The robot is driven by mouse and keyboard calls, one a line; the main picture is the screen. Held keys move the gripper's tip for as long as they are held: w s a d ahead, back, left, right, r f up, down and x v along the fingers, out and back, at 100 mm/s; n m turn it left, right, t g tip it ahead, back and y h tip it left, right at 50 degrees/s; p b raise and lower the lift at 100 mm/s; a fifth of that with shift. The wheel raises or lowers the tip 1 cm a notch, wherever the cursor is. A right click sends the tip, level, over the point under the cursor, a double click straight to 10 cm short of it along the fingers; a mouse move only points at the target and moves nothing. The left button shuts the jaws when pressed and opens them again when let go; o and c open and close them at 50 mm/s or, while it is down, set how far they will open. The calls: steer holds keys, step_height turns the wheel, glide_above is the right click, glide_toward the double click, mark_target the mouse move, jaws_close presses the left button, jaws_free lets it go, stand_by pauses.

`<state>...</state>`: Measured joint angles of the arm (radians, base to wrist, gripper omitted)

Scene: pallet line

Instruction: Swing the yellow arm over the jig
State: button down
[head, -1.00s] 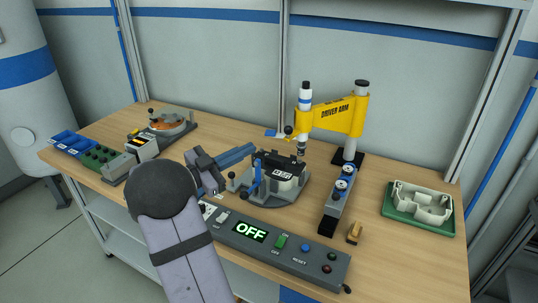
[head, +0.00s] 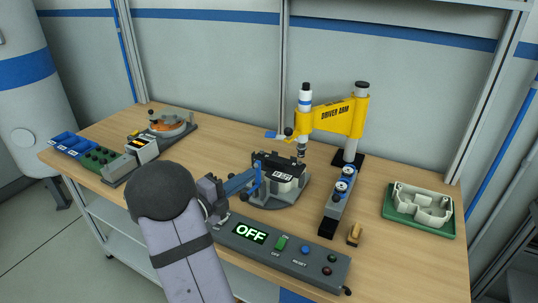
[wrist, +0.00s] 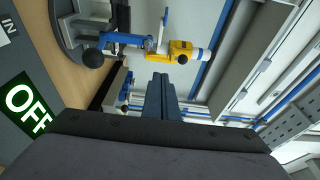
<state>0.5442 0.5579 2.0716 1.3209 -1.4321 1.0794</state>
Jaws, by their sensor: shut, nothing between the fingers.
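The yellow arm (head: 335,116), labelled DRIVER ARM, is on a post at the back right of the bench. Its driver end, a white and black cylinder (head: 305,98), hangs at the back edge of the jig (head: 268,197). The jig carries a black and white part (head: 284,172) and a blue clamp. In the wrist view the yellow arm (wrist: 181,52) is beyond my fingers and the jig (wrist: 66,28) is at upper left. My gripper (head: 250,176) is shut and empty, at the jig's left side. It overlaps the blue clamp in view; I cannot tell whether they touch. It also shows in the wrist view (wrist: 161,80).
A control panel (head: 228,240) reading OFF lies along the front edge. A block with two gauges (head: 335,205) stands right of the jig, and a green tray (head: 412,227) farther right.

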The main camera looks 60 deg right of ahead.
steer(key=shift+d, duration=0.1)
steer(key=d+p, duration=0.6)
steer(key=d, duration=0.7)
steer(key=shift+s, duration=0.3)
steer(key=w+d+b, duration=0.6)
steer(key=w, duration=0.2)
steer(key=shift+w, duration=0.25)
